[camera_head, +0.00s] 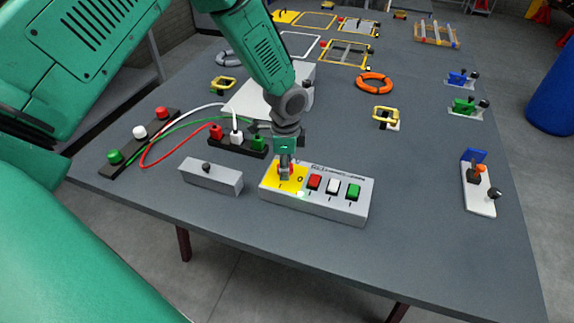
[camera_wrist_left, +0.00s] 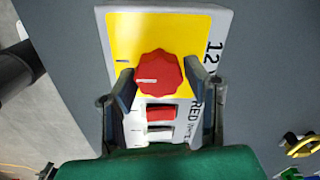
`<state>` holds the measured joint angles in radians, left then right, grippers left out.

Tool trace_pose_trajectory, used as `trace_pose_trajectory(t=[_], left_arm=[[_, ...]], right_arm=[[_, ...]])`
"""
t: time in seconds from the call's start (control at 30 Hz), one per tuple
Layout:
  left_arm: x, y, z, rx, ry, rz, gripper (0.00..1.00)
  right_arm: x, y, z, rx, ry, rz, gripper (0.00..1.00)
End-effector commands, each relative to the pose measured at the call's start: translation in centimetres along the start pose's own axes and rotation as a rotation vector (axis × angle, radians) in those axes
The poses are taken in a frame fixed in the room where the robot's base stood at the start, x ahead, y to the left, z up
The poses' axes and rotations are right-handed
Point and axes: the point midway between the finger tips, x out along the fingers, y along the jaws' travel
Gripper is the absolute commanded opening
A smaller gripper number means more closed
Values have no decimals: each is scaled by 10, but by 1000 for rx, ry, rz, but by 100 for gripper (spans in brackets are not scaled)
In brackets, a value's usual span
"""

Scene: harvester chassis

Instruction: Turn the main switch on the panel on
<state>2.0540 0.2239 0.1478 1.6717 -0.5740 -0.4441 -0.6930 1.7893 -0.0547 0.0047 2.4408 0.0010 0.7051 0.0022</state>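The panel (camera_head: 315,203) is a grey box near the front edge of the table, with a yellow plate (camera_wrist_left: 118,35) at its left end. The main switch, a red scalloped knob (camera_wrist_left: 159,76), sits on this plate. My left gripper (camera_head: 286,166) is over it from above. In the wrist view its two dark fingers (camera_wrist_left: 159,80) stand on opposite sides of the knob and appear to touch its rim. The fingers partly hide the knob in the head view. My right gripper is not in view.
Red (camera_head: 315,182), white (camera_head: 333,186) and green (camera_head: 353,191) buttons sit on the panel beside the switch. A small grey box (camera_head: 211,177) stands to the left. Cables run behind it to a black socket strip (camera_head: 236,146).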

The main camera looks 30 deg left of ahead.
Motion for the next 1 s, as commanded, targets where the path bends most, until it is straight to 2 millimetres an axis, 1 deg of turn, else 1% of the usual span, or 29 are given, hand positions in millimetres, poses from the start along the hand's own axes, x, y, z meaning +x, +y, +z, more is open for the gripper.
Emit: trace_pose_trajectory(t=[0.33, 0.47, 0.57, 0.8, 0.9, 1.0], left_arm=[[-1, 0, 0, -2, 1, 0, 59], [-10, -1, -1, -2, 2, -2, 59], [-26, -1, -1, -2, 3, -3, 59], [-78, -2, 0, -3, 4, -3, 59], [-96, -2, 0, -2, 4, -2, 59], [-108, -2, 0, -3, 3, -1, 59]], right_arm=[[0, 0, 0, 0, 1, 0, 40], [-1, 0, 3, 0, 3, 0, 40], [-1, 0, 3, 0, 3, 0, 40], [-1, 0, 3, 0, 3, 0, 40], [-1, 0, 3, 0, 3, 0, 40], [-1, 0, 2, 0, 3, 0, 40]])
